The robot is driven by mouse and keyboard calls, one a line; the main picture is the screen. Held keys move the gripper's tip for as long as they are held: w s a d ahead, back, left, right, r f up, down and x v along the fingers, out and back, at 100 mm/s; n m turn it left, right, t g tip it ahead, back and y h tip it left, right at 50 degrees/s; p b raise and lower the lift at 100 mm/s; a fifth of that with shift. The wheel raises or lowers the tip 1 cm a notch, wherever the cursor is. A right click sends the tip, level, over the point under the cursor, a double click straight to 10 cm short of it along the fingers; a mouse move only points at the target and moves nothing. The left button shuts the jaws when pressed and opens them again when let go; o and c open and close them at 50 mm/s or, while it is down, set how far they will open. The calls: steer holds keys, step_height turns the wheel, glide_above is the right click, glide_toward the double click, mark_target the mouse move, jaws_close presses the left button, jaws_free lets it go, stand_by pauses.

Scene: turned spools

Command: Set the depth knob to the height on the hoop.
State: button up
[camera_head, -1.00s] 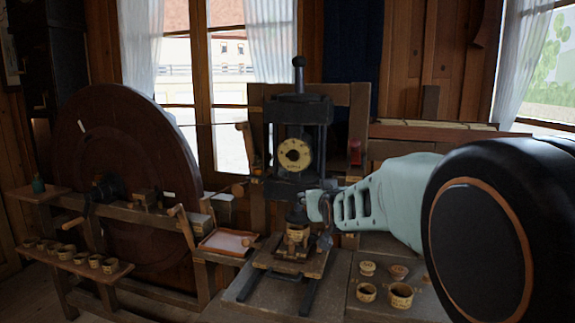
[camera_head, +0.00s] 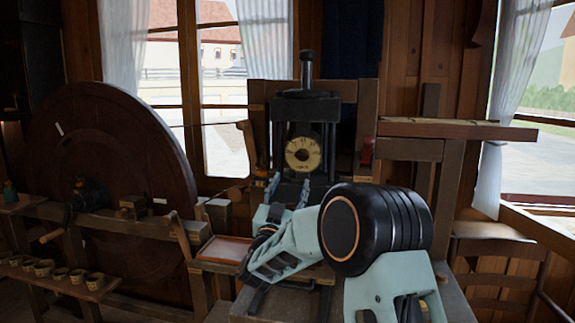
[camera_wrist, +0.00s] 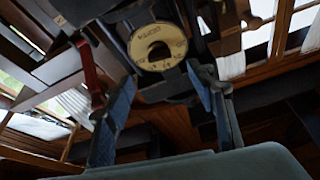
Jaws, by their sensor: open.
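The depth knob is a round cream dial (camera_head: 303,162) with dark marks and a dark centre, on the front of a black press (camera_head: 307,107). It also shows in the wrist view (camera_wrist: 143,61), upside down, beyond the fingertips. The marks are too small to read in the head view and uncertain in the wrist view. My gripper (camera_head: 289,185) is open and empty, its fingers pointing up, just below the dial in the picture. In the wrist view my gripper (camera_wrist: 162,74) has a finger on each side of the dial's lower edge, apparently not touching it. The hoop cannot be made out; my arm hides the press bed.
A large dark wheel (camera_head: 105,150) stands at the left, with a shelf of several small cups (camera_head: 60,273) below it. A shallow tray (camera_head: 226,249) lies left of my arm. A red handle (camera_head: 367,151) is right of the dial. A wooden shelf (camera_head: 455,130) juts out at right.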

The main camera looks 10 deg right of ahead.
mark_target(301, 158)
steer(key=p+x, duration=0.3)
steer(key=x, duration=0.7)
steer(key=shift+w+d+r, duration=0.15)
steer(key=shift+w+d, duration=0.05)
steer(key=shift+w, duration=0.05)
steer(key=c, duration=1.2)
steer(key=shift+o, duration=0.2)
